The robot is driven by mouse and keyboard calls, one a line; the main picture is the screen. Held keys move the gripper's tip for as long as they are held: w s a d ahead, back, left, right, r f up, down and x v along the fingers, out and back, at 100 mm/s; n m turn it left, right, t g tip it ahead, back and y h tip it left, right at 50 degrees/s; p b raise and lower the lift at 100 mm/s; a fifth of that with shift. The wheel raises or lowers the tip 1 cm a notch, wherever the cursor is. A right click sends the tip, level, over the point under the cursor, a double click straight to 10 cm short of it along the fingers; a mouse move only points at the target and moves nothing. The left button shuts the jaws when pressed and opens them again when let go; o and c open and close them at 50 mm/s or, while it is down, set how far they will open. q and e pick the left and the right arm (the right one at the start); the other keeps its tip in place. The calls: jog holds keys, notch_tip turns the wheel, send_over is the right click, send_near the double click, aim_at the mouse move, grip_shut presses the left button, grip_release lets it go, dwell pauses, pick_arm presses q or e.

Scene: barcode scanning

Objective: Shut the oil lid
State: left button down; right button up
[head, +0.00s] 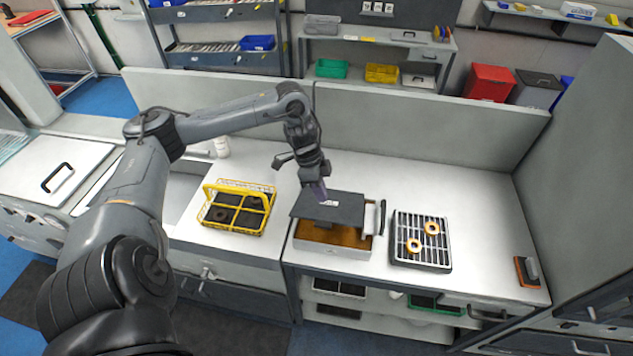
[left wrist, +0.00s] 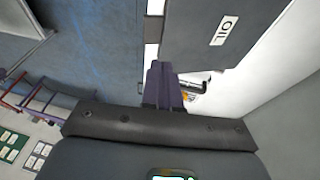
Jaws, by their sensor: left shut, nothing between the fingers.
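The oil lid (head: 334,209) is a dark grey plate over the oil container (head: 340,244), whose amber inside shows below the lid's front edge. The lid looks raised and tilted rather than flat on the rim. In the left wrist view the lid (left wrist: 200,30) carries a white "OIL" label. My left gripper (head: 320,196) is at the lid's upper side in the head view, fingers shut with nothing between them. Its purple fingertips (left wrist: 163,75) are beside the lid's edge; whether they touch it I cannot tell. My right gripper is not in view.
A yellow wire basket (head: 237,207) stands left of the container, beside a sink. A black rack (head: 420,240) with two ring-shaped parts (head: 432,228) lies to the right. A small orange-and-grey block (head: 527,270) sits at the far right. The counter behind the rack is clear.

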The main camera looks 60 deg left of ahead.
pick_arm(q)
jog(key=p, duration=0.1)
send_over(326, 224)
jog(key=a, duration=0.2)
notch_tip(326, 224, down, 5)
jog(key=shift+f, duration=0.1)
jog(key=shift+s+d+f, duration=0.15)
jog(key=shift+f, duration=0.3)
jog(key=shift+s+d+f, duration=0.1)
jog(key=shift+d+f, duration=0.05)
jog(key=shift+f, duration=0.3)
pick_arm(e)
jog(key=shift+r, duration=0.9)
